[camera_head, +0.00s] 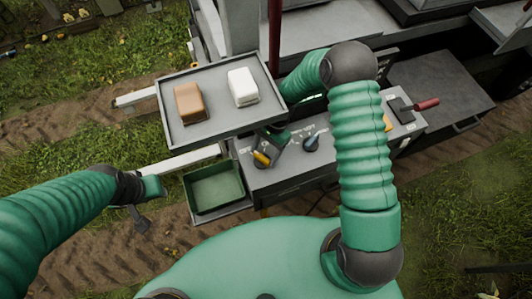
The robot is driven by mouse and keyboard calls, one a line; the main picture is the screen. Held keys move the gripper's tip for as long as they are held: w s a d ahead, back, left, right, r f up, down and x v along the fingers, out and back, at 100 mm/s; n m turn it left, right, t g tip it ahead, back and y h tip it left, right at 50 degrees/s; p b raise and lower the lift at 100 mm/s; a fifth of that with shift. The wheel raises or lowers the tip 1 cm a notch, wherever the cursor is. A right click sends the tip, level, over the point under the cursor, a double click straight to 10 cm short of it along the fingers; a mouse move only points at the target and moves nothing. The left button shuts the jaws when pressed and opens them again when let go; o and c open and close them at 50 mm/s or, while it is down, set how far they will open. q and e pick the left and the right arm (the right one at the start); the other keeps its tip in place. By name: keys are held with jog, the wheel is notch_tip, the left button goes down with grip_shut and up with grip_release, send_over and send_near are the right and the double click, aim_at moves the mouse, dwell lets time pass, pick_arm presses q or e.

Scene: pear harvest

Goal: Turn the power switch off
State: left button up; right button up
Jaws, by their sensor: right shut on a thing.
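A grey control panel (290,178) sits in the middle of the view. A switch with a yellow handle (262,159) is at its left end. My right arm reaches over the panel, and my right gripper (271,145) is shut on the yellow-handled switch. The gripper hides part of the switch, so its exact setting cannot be read. A blue-grey knob (311,143) stands to the right of it. My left gripper (139,217) hangs over the dirt at the left, apart from the panel; its fingers are too unclear to tell open from shut.
A grey tray (213,127) with a brown block (188,102) and a white block (243,87) lies just above the panel. A green bin (214,189) is left of the panel. A red-handled lever (425,104) is at the right. Grass and dirt surround the machine.

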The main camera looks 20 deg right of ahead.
jog(key=shift+a, duration=0.15)
jog(key=o, duration=1.1)
jog(key=shift+o, duration=1.3)
pick_arm(q)
jog(key=shift+a+f, duration=0.1)
jog(key=shift+a, duration=0.25)
pick_arm(e)
jog(key=shift+a, duration=0.15)
pick_arm(q)
notch_tip(320, 180, down, 3)
jog(key=b, duration=0.2)
jog(key=shift+d+b, duration=0.15)
jog(key=shift+b, duration=0.25)
pick_arm(e)
jog(key=v, duration=0.7)
jog(key=shift+r, duration=0.25)
jog(key=shift+w, duration=0.15)
